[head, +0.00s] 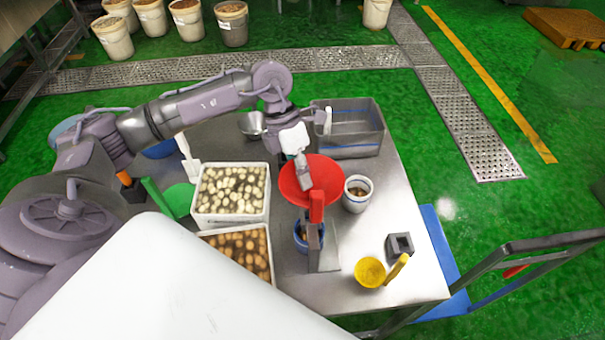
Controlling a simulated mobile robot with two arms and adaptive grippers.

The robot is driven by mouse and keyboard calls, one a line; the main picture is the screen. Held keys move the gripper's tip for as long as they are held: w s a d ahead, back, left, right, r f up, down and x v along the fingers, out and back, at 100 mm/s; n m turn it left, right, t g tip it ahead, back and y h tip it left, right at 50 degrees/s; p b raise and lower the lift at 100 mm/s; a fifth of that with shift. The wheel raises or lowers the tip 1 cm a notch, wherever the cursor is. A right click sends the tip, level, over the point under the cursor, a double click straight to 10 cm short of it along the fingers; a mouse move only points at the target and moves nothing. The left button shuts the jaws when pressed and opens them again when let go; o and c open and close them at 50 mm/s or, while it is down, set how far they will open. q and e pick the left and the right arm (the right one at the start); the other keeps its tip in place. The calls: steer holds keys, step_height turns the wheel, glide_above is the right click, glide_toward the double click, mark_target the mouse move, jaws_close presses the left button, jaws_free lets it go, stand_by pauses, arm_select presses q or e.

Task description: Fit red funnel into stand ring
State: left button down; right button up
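The red funnel (330,183) sits over the middle right of the steel table, its wide mouth facing up and its red handle (317,206) toward me. A grey stand (329,257) rises just below it in the picture. The stand's ring is hidden, so I cannot tell whether the funnel is seated in it. My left gripper (304,180) points down over the funnel's mouth, its fingertips overlapping the red in the picture. I cannot tell whether they are closed on it. My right gripper is not in view.
A blue container (300,244) is partly hidden by the stand. A white bucket (357,188), grey bin (348,151), yellow scoop (370,272) and dark block (399,246) stand nearby. White crates of mushrooms (194,205) and brown produce lie left. The table's right strip is mostly clear.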

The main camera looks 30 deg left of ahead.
arm_select(q)
step_height(320, 180, down, 2)
steer(key=shift+f+b, duration=0.15)
steer(key=shift+b, duration=0.5)
stand_by(0.3)
steer(key=shift+b, duration=0.35)
stand_by(0.8)
steer(key=shift+f, duration=0.15)
steer(key=shift+f+b, duration=0.35)
steer(key=shift+b, duration=0.1)
steer(key=shift+f+b, duration=1.5)
steer(key=shift+f, duration=0.25)
steer(key=c, duration=1.2)
jaws_free()
steer(key=shift+c, duration=0.2)
